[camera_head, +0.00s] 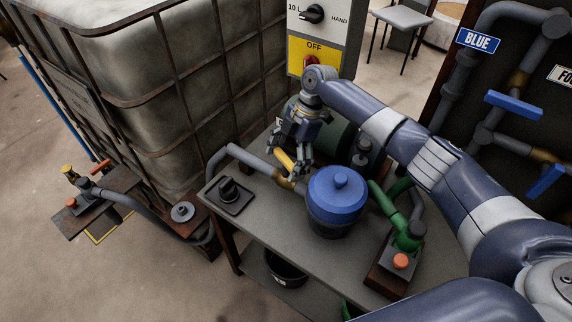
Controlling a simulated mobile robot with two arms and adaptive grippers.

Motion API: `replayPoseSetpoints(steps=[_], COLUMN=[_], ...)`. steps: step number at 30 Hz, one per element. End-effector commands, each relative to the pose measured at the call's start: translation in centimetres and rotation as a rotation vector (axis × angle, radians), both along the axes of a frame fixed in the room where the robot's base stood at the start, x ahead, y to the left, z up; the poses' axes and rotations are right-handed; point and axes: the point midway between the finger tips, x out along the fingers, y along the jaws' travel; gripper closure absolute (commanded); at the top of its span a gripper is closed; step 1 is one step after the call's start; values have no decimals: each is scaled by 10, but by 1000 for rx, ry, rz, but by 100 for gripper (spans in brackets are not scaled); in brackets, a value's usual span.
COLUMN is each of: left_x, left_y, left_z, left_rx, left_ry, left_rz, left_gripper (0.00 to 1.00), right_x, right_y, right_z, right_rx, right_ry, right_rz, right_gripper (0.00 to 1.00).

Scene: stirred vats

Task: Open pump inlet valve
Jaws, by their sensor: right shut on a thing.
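The pump inlet valve has a yellow lever handle (284,160) above a brass body (285,183) on the grey pipe that runs along the table to the blue-lidded pot. My right gripper (297,168) reaches down from above with its fingers at the yellow handle and is shut on it. The fingers hide part of the handle. My left gripper is not in view.
A blue-lidded pot (337,195) stands close to the gripper on the grey table (275,228). A black knob on a plate (230,191) sits at the left. A control box (318,42) rises behind. A green pipe (386,204) and red-orange button (401,261) are at the right. A large caged tank (150,60) stands left.

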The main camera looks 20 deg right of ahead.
Motion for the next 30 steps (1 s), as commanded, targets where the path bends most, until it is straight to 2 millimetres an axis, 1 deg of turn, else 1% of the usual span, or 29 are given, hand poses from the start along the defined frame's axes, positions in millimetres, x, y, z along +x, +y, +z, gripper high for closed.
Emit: replayPoseSetpoints(steps=[1,3,9,15,21,30], left_x=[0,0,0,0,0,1], left_y=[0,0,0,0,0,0], left_z=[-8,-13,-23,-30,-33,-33], left_rx=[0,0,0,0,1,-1], left_ry=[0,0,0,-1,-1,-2], left_rz=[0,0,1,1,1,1], left_gripper=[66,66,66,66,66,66], right_x=[0,0,0,-1,-1,-1], right_y=[1,1,1,0,0,0], right_z=[-5,-5,-4,-3,-3,-2], right_rx=[0,0,0,-2,-2,-2], right_ry=[2,2,2,2,2,2], right_rz=[42,102,246,343,392,410], right_gripper=[41,41,41,41,41,41])
